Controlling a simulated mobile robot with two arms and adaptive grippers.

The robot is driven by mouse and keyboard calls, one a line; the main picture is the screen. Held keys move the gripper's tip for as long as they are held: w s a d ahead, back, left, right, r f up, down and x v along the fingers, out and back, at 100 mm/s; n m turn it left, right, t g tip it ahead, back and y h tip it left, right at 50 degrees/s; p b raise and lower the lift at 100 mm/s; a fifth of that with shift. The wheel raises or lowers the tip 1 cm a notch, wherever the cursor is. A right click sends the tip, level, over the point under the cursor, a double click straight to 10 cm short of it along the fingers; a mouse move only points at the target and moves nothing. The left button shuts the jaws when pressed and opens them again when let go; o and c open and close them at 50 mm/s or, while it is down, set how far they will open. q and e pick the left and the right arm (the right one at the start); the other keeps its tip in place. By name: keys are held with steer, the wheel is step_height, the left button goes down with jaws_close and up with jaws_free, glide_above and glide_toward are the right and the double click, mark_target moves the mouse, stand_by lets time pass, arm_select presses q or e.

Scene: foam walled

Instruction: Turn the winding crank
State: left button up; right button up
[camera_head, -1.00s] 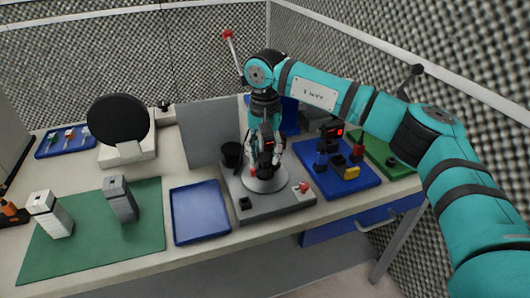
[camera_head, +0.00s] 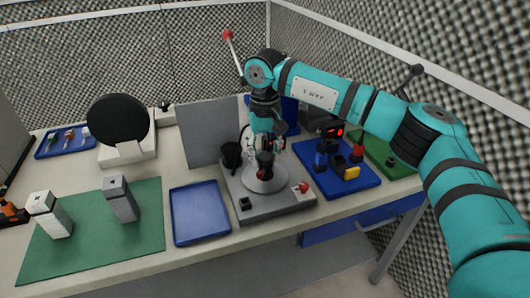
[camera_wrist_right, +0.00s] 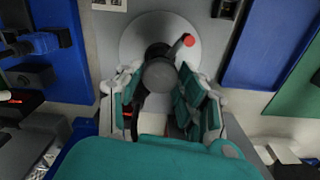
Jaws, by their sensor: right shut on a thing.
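The winding crank (camera_wrist_right: 176,51) sits over a pale round disc (camera_wrist_right: 134,35) on a grey base. It has a dark round hub (camera_wrist_right: 160,76) and a short dark arm with a red tip, which points up and right in the right wrist view. My right gripper (camera_head: 264,160) reaches down over the disc (camera_head: 266,182) in the head view and hides most of the crank. In the right wrist view its fingers (camera_wrist_right: 162,92) stand on both sides of the dark hub, shut on the crank. The exact contact is partly hidden. My left gripper is not in view.
The grey base (camera_head: 240,214) carries a black cup (camera_head: 231,155) and a red button (camera_head: 304,187). An empty blue tray (camera_head: 199,212) lies left, a blue board with blocks (camera_head: 338,182) right. A grey panel (camera_head: 208,133) and a red-tipped lever (camera_head: 228,35) stand behind.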

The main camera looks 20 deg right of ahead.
mark_target(265, 156)
steer(key=shift+w+r, duration=0.15)
steer(key=shift+r, duration=0.05)
stand_by(0.3)
steer(key=o, duration=0.9)
steer(key=shift+o, duration=1.3)
steer(key=shift+f, duration=0.15)
step_height(265, 156, up, 12)
